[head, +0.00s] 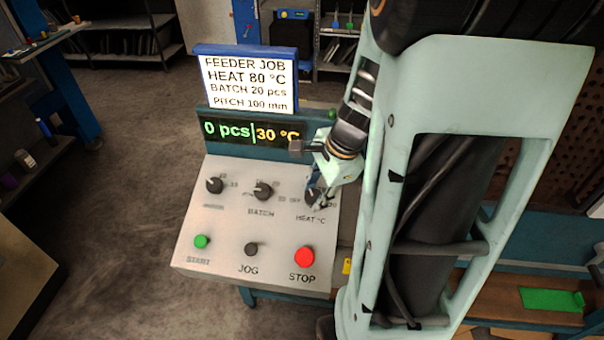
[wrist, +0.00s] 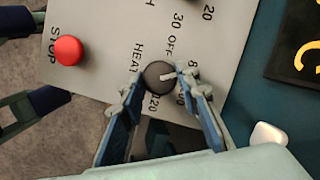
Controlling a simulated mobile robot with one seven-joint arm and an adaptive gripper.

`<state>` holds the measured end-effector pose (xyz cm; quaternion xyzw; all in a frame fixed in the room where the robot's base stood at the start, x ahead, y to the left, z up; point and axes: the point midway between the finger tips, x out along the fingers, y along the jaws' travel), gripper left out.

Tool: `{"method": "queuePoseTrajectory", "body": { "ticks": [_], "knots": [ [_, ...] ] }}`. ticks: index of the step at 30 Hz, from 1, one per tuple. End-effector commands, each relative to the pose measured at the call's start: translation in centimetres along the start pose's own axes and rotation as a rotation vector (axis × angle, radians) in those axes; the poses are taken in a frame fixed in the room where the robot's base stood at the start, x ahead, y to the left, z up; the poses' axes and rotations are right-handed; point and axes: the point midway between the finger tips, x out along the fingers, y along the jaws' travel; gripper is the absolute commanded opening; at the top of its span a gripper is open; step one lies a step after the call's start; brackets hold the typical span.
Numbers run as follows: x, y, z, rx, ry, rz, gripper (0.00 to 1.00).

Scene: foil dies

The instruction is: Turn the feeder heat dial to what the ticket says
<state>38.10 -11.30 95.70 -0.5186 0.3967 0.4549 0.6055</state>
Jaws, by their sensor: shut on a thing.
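The heat dial (head: 311,195) is a dark round knob at the panel's upper right, above the words HEAT °C and partly hidden by my gripper. In the wrist view, the dial (wrist: 156,82) has a white pointer toward the right, near a partly hidden number starting with 8. OFF and 120 also show around it. My gripper (wrist: 161,75) is shut on the dial, one blue finger on each side. The ticket (head: 248,84) reads FEEDER JOB, HEAT 80 °C, BATCH 20 pcs, PITCH 100 mm. The display (head: 250,132) reads 0 pcs and 30 °C.
On the panel (head: 220,222), the batch dial (head: 263,191) and another dial (head: 214,185) stand left of the heat dial. Below are a green START button (head: 201,241), a dark JOG button (head: 251,249) and a red STOP button (head: 305,257). My arm covers the right side.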

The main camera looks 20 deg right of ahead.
Motion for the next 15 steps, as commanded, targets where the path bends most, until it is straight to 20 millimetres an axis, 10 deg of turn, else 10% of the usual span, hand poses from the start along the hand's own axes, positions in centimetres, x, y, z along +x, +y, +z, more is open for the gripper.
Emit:
{"method": "queuePoseTrajectory", "body": {
  "ticks": [1, 2, 6, 15],
  "knots": [
    [-0.08, -0.11, -0.07, 0.0, 0.002, -0.003, 0.06],
    [-0.08, -0.11, -0.07, 0.0, 0.002, -0.003, 0.31],
    [-0.06, -0.08, -0.05, -0.001, 0.001, -0.002, 0.46],
    [-0.1, -0.05, -0.01, -0.001, 0.0, -0.001, 0.47]
  ]
}}
